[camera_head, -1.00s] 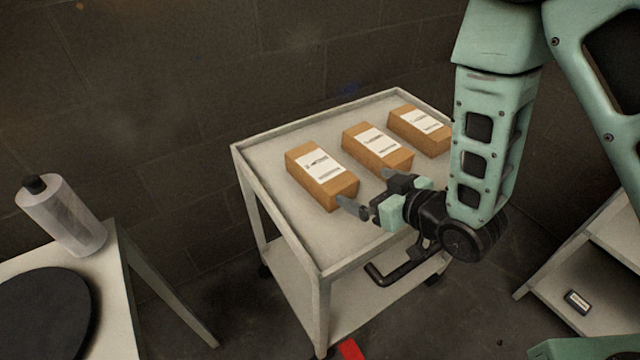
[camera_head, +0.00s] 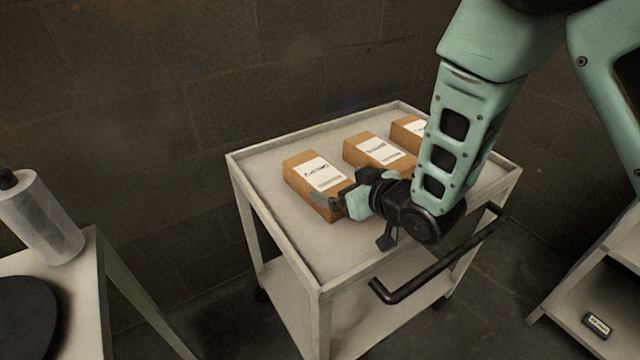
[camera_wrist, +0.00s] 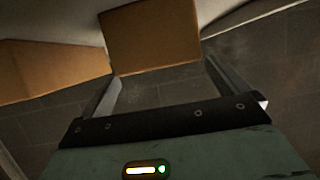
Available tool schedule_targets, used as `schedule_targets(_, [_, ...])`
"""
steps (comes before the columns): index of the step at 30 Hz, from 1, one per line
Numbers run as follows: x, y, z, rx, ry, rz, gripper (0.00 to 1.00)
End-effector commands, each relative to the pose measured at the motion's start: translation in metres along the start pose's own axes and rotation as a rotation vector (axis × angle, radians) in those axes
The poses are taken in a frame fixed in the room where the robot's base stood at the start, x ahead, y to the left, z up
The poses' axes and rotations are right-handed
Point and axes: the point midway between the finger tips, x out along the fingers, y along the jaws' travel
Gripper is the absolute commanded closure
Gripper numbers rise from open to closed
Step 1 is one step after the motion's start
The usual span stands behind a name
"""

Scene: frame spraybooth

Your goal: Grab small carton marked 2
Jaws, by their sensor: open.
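Three brown cartons with white labels lie in a row on the cart's top: the left carton (camera_head: 298,172), the middle carton (camera_head: 357,152) and the right carton (camera_head: 402,131), partly hidden by my arm. The print on the labels is too small to read, so I cannot tell which is marked 2. My gripper (camera_head: 343,194) is open at the near right end of the left carton. In the wrist view, my fingers (camera_wrist: 162,84) stand apart, with a carton (camera_wrist: 150,36) just beyond their tips and between their lines. Another carton (camera_wrist: 45,68) is at the left there.
The grey cart (camera_head: 322,272) has a raised rim and a black handle (camera_head: 440,254) at the near right side. A table with a bottle (camera_head: 42,218) and a dark disc (camera_head: 25,318) stands at left. A shelf (camera_head: 560,310) with a small labelled item (camera_head: 597,324) is at right.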

Motion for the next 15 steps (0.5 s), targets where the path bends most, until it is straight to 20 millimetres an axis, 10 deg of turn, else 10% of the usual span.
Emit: schedule_targets(15, [0.047, -0.002, -0.002, 0.000, 0.001, 0.001, 0.00])
